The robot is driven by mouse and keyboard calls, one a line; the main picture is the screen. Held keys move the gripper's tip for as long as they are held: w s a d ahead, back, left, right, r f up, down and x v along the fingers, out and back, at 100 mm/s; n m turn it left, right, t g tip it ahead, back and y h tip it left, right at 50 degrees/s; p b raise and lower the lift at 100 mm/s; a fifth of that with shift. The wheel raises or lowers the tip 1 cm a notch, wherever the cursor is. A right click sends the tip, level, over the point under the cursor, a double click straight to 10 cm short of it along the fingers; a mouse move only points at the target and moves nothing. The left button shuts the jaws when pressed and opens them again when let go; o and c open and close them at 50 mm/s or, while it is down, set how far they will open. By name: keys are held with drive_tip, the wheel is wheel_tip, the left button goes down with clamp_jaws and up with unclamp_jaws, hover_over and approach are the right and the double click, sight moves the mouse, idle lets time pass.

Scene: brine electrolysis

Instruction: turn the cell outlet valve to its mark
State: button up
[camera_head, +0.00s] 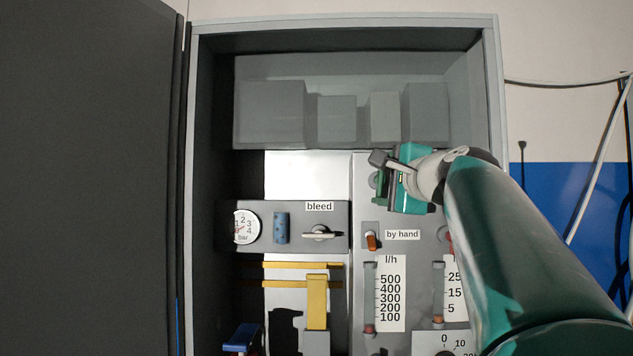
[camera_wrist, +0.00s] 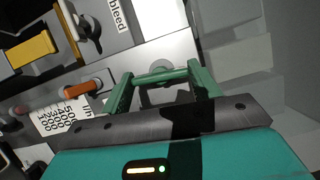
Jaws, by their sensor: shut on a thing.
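My gripper (camera_head: 382,188) is at the upper right of the panel inside the cabinet, above the "by hand" label. In the wrist view, its two green fingers stand on either side of a pale green bar (camera_wrist: 160,76) and are shut on it. I take this bar to be the cell outlet valve's handle, as no label for it shows. In the head view, my gripper and arm hide most of this spot. No mark can be made out.
An orange "by hand" lever (camera_head: 371,241) is just below my gripper. The bleed valve (camera_head: 319,233), a blue knob (camera_head: 282,228) and a pressure gauge (camera_head: 246,227) are to the left. Flow scales (camera_head: 391,293) are below. Grey boxes (camera_head: 270,113) line the top. The dark door (camera_head: 90,180) stands left.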

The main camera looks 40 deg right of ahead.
drive_tip(key=shift+a+r+n, duration=0.1)
drive_tip(key=shift+n, duration=0.4)
drive_tip(key=o, duration=1)
drive_tip(key=shift+a, duration=0.1)
drive_tip(key=v, duration=1.3)
drive_tip(key=shift+s+r, duration=0.15)
drive_tip(key=shift+s, duration=0.25)
